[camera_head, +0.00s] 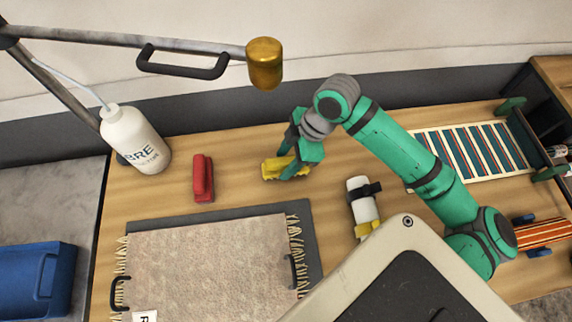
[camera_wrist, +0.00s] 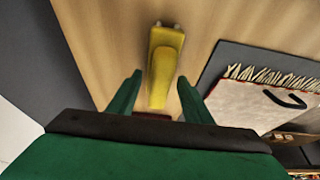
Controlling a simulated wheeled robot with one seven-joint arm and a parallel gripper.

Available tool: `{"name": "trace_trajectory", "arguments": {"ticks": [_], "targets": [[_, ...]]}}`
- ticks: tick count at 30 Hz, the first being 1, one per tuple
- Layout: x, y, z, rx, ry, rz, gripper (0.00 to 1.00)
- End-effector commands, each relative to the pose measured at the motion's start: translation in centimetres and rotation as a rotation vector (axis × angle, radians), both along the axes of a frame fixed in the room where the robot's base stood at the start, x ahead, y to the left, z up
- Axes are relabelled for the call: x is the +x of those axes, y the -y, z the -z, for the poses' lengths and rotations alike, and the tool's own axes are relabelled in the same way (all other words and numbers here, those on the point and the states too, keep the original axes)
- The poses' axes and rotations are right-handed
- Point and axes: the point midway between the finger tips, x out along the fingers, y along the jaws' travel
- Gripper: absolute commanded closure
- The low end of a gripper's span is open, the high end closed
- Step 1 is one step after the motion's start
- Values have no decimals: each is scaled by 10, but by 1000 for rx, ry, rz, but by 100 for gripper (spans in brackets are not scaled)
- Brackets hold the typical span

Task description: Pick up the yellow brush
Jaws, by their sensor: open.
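The yellow brush (camera_head: 273,169) lies on the wooden tabletop in the head view, right of the red brush. In the wrist view the yellow brush (camera_wrist: 163,66) points away from me, its near end between the fingers. My gripper (camera_head: 292,174) is over the brush in the head view and partly covers it. In the wrist view my gripper (camera_wrist: 160,90) is open, one green finger on each side of the brush, with visible gaps. I cannot tell how far the fingertips are above the tabletop.
A red brush (camera_head: 203,178) lies to the left. A white bottle (camera_head: 135,140) stands at the far left. A fringed rug (camera_head: 210,262) lies on a dark mat in front. A white and black cylinder (camera_head: 361,200) is to the right. A brass-ended pipe (camera_head: 264,62) hangs behind.

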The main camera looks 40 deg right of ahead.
Motion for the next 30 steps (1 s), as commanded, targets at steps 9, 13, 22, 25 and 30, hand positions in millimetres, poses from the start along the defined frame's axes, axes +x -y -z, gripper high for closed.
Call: {"name": "trace_trajectory", "arguments": {"ticks": [9, 13, 22, 25, 30], "targets": [[0, 0, 0, 0, 0, -1, 74], [1, -1, 0, 0, 0, -2, 91], [2, -3, -2, 0, 1, -7, 91], [1, -2, -8, -1, 1, -5, 91], [-2, 4, -28, -4, 2, 8, 91]]}}
